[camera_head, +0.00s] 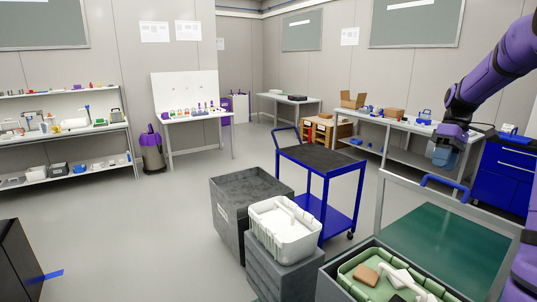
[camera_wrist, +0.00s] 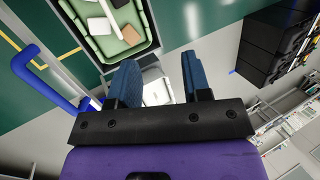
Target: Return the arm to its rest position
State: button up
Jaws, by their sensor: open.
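My purple arm (camera_head: 500,65) reaches in from the right edge of the head view. My gripper (camera_head: 446,155) hangs in the air at its end, pointing down, above and behind the blue handle of a grey-framed cart. In the wrist view my gripper (camera_wrist: 158,78) shows two blue fingers set apart, with nothing between them. Below it lie a green-lined bin (camera_wrist: 120,25) holding a few items and a white basket (camera_wrist: 157,92). The fingers touch nothing that I can see.
A blue handle (camera_head: 445,187) on the cart frame stands close below my gripper. The green-lined bin also shows at the front (camera_head: 352,265), beside the white basket (camera_head: 285,222) on grey crates. A blue cart (camera_head: 318,185) stands behind.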

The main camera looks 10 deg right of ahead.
jog(key=s+a+r+m+t+h, duration=0.1)
jog(key=s+a+r, duration=0.2)
jog(key=a, duration=0.4)
jog(key=s+a+r+t+h, duration=0.1)
jog(key=s+a+r+h, duration=0.15)
jog(key=a, duration=0.45)
jog(key=s+a+r+m+t+h, duration=0.1)
jog(key=s+a+r, duration=0.25)
jog(key=a, duration=0.35)
jog(key=s+a+f+t, duration=0.1)
jog(key=s+a+t, duration=0.1)
jog(key=s+a, duration=0.3)
jog(key=s+a+f+m+t, duration=0.1)
jog(key=s+a+t, duration=0.2)
jog(key=s, duration=0.7)
jog(key=shift+a+f, duration=0.15)
jog(key=shift+a, duration=0.9)
